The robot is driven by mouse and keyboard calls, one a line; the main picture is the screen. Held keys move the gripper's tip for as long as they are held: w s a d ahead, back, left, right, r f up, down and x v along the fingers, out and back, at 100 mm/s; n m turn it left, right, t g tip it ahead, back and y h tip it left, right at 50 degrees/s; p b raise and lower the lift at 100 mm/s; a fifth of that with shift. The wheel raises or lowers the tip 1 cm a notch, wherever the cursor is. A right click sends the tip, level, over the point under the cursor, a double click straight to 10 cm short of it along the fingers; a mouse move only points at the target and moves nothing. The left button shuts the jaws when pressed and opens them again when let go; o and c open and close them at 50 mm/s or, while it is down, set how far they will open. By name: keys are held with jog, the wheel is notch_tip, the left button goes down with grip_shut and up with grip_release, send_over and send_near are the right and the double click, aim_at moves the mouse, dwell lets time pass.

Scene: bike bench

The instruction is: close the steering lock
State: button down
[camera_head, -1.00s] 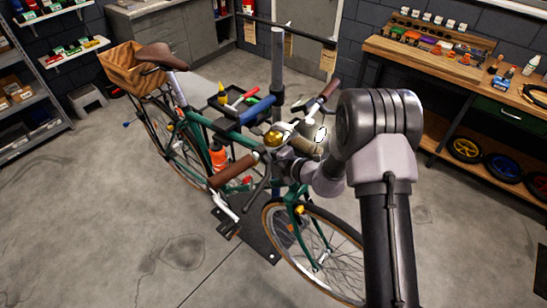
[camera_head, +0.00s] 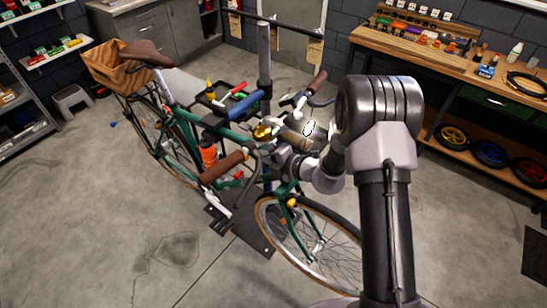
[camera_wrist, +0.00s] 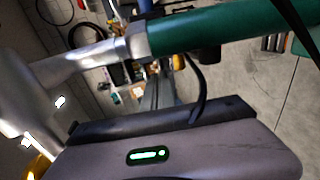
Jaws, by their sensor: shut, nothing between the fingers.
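The green bicycle (camera_head: 178,140) stands upright, its front end beside my arm. Its brass bell (camera_head: 263,132) and brown left grip (camera_head: 222,167) show at the handlebar. I cannot pick out the steering lock in either view; my arm covers part of the steering area. In the wrist view, a green frame tube (camera_wrist: 225,28) and a silver tube (camera_wrist: 85,62) meet close to the camera. My gripper (camera_wrist: 160,122) is seen there as a grey housing with a green light. It is shut and empty, below the green tube; I cannot tell whether it touches the bike.
A repair stand post (camera_head: 264,70) and a tool tray (camera_head: 220,100) stand behind the handlebar. A wooden workbench (camera_head: 440,58) is at the back right, shelves (camera_head: 30,90) at the left. The floor (camera_head: 100,240) at front left is clear.

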jog(key=p+v, duration=0.1)
jog(key=v, duration=1.5)
jog(key=shift+d, duration=0.1)
jog(key=s+a+n+g+h+b, duration=0.1)
jog(key=s+a+n+g+b, duration=0.25)
jog(key=s+n+b, duration=0.5)
jog(key=s+a+n+g+b, duration=0.3)
jog(key=s+a+n, duration=0.15)
jog(key=n, duration=0.65)
jog(key=s+d+f+n+t+h+b, duration=0.1)
jog(key=s+d+n+t+h+b, duration=0.2)
jog(key=s+d+n+h+b, duration=0.5)
jog(key=s+d+n+b, duration=0.1)
jog(key=s+n, duration=0.1)
jog(key=n, duration=1)
jog(key=shift+d+f, duration=0.25)
jog(key=shift+f, duration=0.1)
